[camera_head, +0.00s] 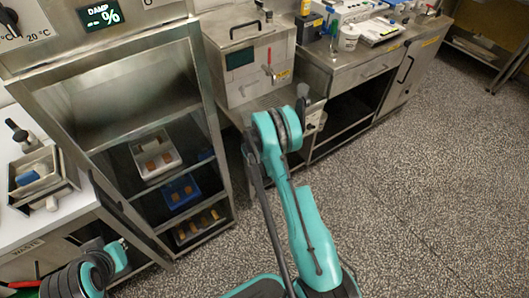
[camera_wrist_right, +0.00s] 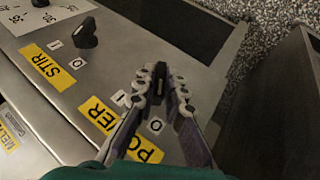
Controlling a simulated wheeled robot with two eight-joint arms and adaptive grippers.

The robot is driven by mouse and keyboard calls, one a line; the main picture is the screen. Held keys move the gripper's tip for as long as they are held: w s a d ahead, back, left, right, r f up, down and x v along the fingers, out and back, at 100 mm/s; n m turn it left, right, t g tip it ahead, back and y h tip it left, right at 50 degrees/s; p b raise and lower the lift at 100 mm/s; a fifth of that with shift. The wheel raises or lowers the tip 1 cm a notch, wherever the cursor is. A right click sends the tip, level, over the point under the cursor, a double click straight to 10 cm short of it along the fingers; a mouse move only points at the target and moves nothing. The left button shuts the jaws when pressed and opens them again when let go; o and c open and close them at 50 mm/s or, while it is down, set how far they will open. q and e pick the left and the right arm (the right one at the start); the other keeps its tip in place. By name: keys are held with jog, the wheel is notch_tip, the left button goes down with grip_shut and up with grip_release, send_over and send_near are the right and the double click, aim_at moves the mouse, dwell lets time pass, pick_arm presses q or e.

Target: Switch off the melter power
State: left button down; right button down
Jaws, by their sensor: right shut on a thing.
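In the right wrist view, my right gripper (camera_wrist_right: 168,84) is shut on the black power knob (camera_wrist_right: 160,88), with a finger on each side of it. The fingers hide much of the knob, so I cannot tell which way it points. A yellow POWER label (camera_wrist_right: 97,115) lies beside it, partly covered by a finger, with small I and O marks nearby. In the head view my right arm reaches toward a small panel (camera_head: 313,115) beside the steel box (camera_head: 245,60); its gripper is mostly hidden behind the arm.
A second black knob (camera_wrist_right: 87,34) with a yellow STIR label (camera_wrist_right: 55,66) sits on the same panel, near a dial plate. A steel rack (camera_head: 215,120) with trays stands left of my right arm. The speckled floor to the right is clear.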

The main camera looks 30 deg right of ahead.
jog(key=shift+w+r, duration=0.1)
jog(key=shift+w, duration=0.1)
jog(key=c, duration=1.6)
grip_release()
jog(key=shift+a, duration=0.1)
jog(key=shift+s, duration=0.1)
jog(key=v, duration=1.2)
